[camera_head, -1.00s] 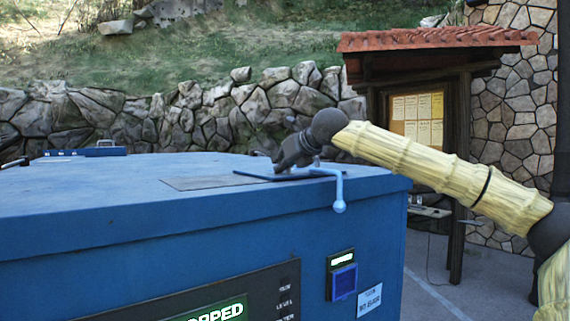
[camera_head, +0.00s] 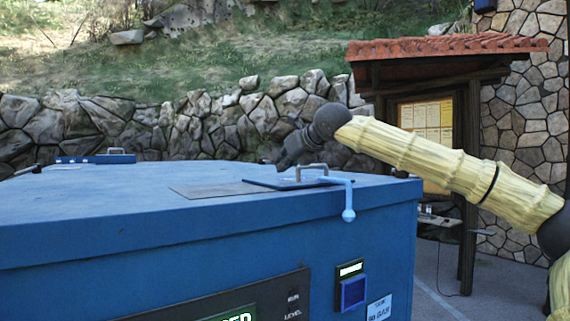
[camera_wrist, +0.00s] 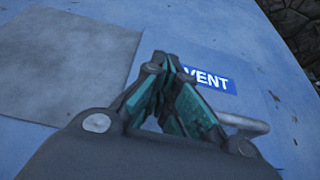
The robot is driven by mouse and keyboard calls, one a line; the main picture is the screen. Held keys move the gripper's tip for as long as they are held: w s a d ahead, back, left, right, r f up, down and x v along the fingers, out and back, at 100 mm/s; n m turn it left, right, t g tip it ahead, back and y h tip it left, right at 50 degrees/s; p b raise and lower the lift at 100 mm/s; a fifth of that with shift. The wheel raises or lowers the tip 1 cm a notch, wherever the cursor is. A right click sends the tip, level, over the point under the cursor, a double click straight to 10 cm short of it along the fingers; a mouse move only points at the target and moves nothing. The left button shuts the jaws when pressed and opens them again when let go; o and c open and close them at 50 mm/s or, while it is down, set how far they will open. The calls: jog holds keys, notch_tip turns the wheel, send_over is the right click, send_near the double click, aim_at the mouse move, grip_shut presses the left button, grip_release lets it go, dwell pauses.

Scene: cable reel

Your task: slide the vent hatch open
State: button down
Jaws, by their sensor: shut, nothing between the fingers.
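The vent hatch (camera_head: 262,183) is a flat blue plate on top of the blue cabinet, near its right end. A grey bar handle (camera_head: 311,167) stands on it. In the wrist view the handle (camera_wrist: 243,122) lies right of the fingers, beside a blue VENT label (camera_wrist: 212,80) that they partly cover. A flat grey panel (camera_head: 207,190) lies to the left of the hatch. My gripper (camera_head: 281,166) is shut and empty, above the hatch and left of the handle. In the wrist view its fingertips (camera_wrist: 165,62) are together; contact with the plate cannot be told.
A light blue lever (camera_head: 348,198) hangs over the cabinet's front edge by the hatch. Another blue plate with a handle (camera_head: 95,158) lies at the far left of the cabinet top (camera_head: 110,195). The top between is clear. A roofed notice board (camera_head: 426,115) stands behind right.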

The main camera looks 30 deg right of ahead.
jog(key=s+r+b, duration=0.2)
jog(key=s+b, duration=0.2)
jog(key=s, duration=0.8)
jog(key=shift+d, duration=0.2)
dwell(0.6)
